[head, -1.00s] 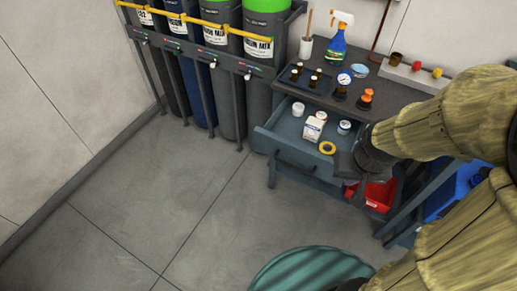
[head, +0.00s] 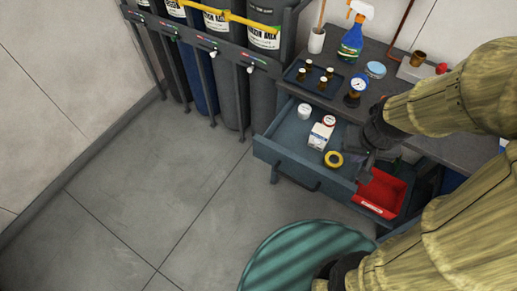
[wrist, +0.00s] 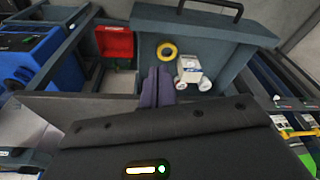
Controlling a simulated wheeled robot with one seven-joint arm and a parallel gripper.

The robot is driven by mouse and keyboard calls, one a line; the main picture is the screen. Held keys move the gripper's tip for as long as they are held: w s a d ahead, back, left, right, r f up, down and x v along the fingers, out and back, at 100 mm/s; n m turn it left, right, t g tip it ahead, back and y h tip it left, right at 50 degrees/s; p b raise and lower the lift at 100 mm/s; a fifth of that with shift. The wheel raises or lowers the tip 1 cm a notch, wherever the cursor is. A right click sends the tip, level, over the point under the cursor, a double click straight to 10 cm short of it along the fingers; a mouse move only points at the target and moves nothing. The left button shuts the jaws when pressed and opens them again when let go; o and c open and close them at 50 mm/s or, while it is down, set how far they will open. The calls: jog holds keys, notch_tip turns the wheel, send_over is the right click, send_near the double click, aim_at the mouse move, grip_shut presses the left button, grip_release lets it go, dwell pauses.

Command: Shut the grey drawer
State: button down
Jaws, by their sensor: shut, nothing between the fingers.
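The grey drawer (head: 272,155) stands pulled out from under the workbench, with a dark bar handle (head: 296,182) on its front. Inside lie a white carton (head: 320,134), white jars and a yellow tape roll (head: 334,159).
A red bin (head: 378,192) sits right of the drawer, below the bench. Gas cylinders (head: 262,60) stand at the left. A green drum (head: 285,262) stands in front; floor between is clear.

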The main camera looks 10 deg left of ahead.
dwell(0.3)
jog(key=s+a+f+n+g+h+b, duration=0.1)
jog(key=s+a+f+n+h+b, duration=0.15)
jog(key=a+f+n+h, duration=0.4)
jog(key=s+a+f+n+g+h+b, duration=0.1)
jog(key=a+f+n+h+b, duration=0.3)
jog(key=f+n, duration=0.5)
jog(key=s+a+f+n+t+y+b, duration=0.1)
jog(key=s+a+f+n+t+y, duration=0.1)
jog(key=a+n+t, duration=0.6)
jog(key=s+a+f+n+t+y+b, duration=0.2)
jog(key=a+n+t, duration=0.6)
jog(key=a, duration=0.4)
jog(key=shift+s+f, duration=0.3)
jog(key=shift+f, duration=0.2)
jog(key=shift+n, duration=0.25)
